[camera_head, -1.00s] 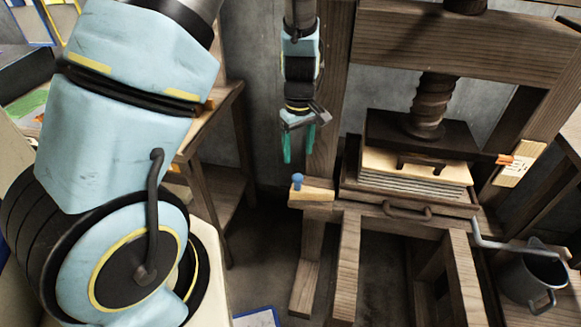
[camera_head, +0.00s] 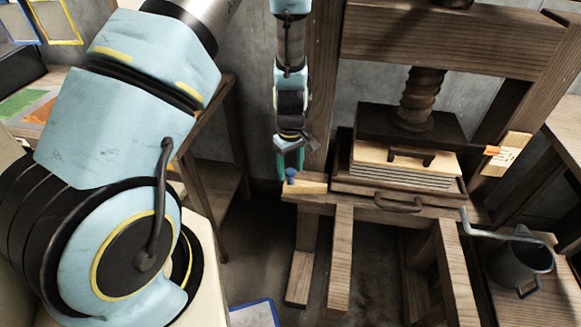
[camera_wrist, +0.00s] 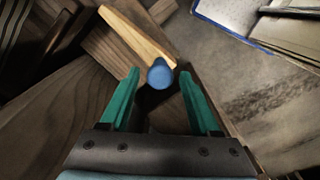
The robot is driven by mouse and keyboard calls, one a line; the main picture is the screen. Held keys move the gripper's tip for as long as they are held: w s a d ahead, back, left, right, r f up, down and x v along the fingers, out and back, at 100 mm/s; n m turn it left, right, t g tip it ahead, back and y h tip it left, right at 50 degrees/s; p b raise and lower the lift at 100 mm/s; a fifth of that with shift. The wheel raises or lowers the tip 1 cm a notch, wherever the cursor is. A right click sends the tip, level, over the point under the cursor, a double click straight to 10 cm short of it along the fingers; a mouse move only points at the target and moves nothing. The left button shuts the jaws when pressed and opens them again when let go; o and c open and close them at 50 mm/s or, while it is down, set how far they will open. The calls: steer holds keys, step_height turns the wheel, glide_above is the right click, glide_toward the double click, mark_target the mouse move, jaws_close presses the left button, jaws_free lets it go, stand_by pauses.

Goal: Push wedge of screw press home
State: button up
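The wedge (camera_head: 312,187) is a pale wooden piece with a blue knob (camera_head: 291,175) standing at its left end. It lies at the left end of the screw press's (camera_head: 410,125) bed, beside the left post. In the wrist view the wedge (camera_wrist: 135,32) runs up and left from the blue knob (camera_wrist: 160,75). My gripper (camera_head: 290,165) points down at the knob. In the wrist view its green fingers (camera_wrist: 160,92) are spread, with the knob between and just beyond their tips. I see no contact between fingers and knob.
The press holds a stack of boards with a handled plate (camera_head: 410,157) on top. A grey jug (camera_head: 522,262) stands at the right on a lower surface. A blue-edged clipboard (camera_head: 254,314) is at the bottom. A wooden side table (camera_head: 215,150) stands left of the press.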

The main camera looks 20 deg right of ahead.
jaws_close()
stand_by(1.2)
